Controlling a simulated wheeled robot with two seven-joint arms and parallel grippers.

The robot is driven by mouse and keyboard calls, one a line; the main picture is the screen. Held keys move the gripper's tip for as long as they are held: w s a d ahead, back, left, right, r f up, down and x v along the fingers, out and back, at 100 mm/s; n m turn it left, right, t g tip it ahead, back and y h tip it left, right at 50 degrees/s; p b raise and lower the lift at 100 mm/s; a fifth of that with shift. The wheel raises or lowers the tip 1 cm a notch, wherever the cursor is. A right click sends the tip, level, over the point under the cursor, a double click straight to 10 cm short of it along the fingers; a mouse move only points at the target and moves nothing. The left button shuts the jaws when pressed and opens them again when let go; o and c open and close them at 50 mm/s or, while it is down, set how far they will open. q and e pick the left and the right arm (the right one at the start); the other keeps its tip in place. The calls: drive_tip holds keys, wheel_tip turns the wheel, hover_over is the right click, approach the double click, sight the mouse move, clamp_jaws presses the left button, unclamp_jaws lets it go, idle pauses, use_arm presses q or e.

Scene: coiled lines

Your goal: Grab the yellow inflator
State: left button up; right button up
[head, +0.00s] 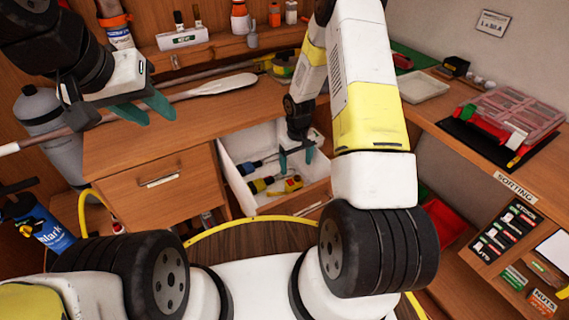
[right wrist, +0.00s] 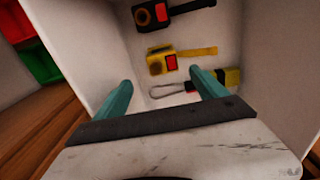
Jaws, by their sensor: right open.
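The yellow inflator (right wrist: 160,60) lies in the open white drawer (head: 240,192); it has a yellow body with a red patch and a short yellow arm. In the head view the yellow inflator (head: 289,186) shows near the drawer's front. My right gripper (head: 297,156) reaches into the drawer, open and empty. In the right wrist view its fingers (right wrist: 162,82) point toward the inflator, apart from it. My left gripper (head: 147,108) is open and empty in front of the cabinet, at the left.
A similar black tool (right wrist: 165,13) with a red patch lies beside the inflator. A yellow-handled tool with a wire loop (right wrist: 172,90) lies close to my right fingers. A blue-handled tool (head: 247,169) lies at the drawer's left. The drawer walls stand close around my right gripper.

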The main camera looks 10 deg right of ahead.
sight(295, 178)
wheel_tip(295, 178, down, 2)
drive_tip(key=shift+w+a+f, duration=0.1)
drive_tip(key=f, duration=0.7)
drive_tip(key=shift+s+a+f, duration=0.15)
drive_tip(key=shift+s+f, duration=0.05)
drive_tip(key=shift+f, duration=0.05)
drive_tip(key=c, duration=1.6)
